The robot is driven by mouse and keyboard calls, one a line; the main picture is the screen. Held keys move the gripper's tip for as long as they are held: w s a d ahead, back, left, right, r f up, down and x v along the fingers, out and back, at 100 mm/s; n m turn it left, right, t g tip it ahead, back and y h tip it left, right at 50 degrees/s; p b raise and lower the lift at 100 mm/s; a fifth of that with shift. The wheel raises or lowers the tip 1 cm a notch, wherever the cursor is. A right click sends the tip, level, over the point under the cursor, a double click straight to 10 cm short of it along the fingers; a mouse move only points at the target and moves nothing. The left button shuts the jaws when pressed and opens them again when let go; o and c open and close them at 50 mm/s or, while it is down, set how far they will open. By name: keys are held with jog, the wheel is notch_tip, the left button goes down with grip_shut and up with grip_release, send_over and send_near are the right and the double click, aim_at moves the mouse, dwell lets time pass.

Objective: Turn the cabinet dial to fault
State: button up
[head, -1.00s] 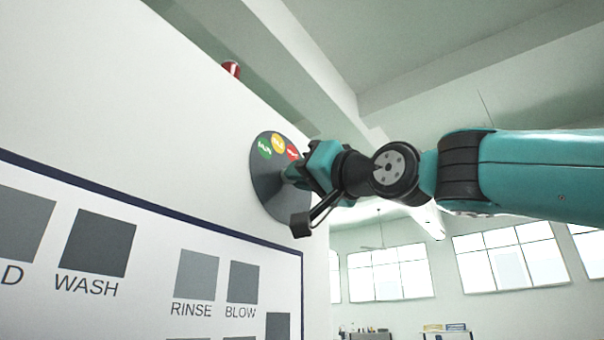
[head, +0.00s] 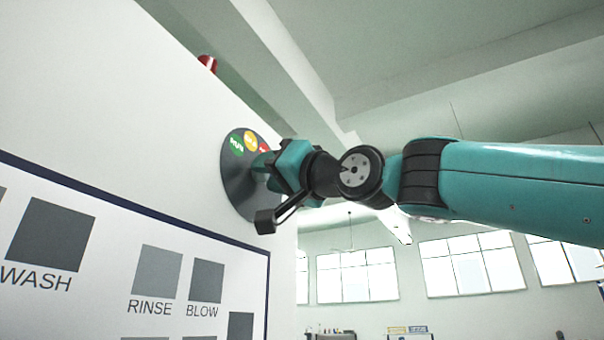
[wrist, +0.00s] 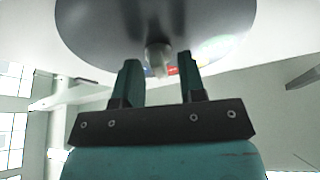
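The cabinet dial is a dark grey disc (head: 238,185) on the white cabinet wall in the head view. It carries a green RUN mark (head: 237,144), a yellow mark (head: 251,141) and a partly hidden red mark (head: 264,148). My gripper (head: 262,165) is at the disc's right side and hides its middle. My gripper (wrist: 160,72) is open there, one finger on each side of the knob, with gaps visible. I cannot see a pointer direction.
A white panel (head: 110,235) with grey squares marked WASH, RINSE and BLOW lies below the dial. A red lamp (head: 207,63) sits on the cabinet's top edge. The room to the right of the cabinet looks open, with windows (head: 357,276) far behind.

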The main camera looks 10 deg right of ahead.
jog(key=b+v, duration=1.1)
jog(key=v, duration=0.6)
jog(key=shift+s, duration=0.2)
jog(key=shift+d+f, duration=0.1)
jog(key=shift+d, duration=0.05)
jog(key=w+a+f+g+h, duration=0.1)
jog(key=w+f+g+h, duration=0.25)
jog(key=f, duration=1.35)
jog(key=w+a+f+g+h, duration=0.1)
jog(key=w+f+g+h, duration=0.25)
jog(key=f, duration=1.35)
jog(key=s+d+f+n+g+h, duration=0.1)
jog(key=s+f+g, duration=0.3)
jog(key=s+f, duration=0.4)
jog(key=s+d+f+n+g+h, duration=0.1)
jog(key=s+d+f+g+h, duration=0.1)
jog(key=s+f+g, duration=0.3)
jog(key=s+f+h, duration=0.1)
jog(key=s+f, duration=0.3)
jog(key=f, duration=0.7)
jog(key=shift+d+f+n, duration=0.3)
jog(key=shift+f, duration=0.1)
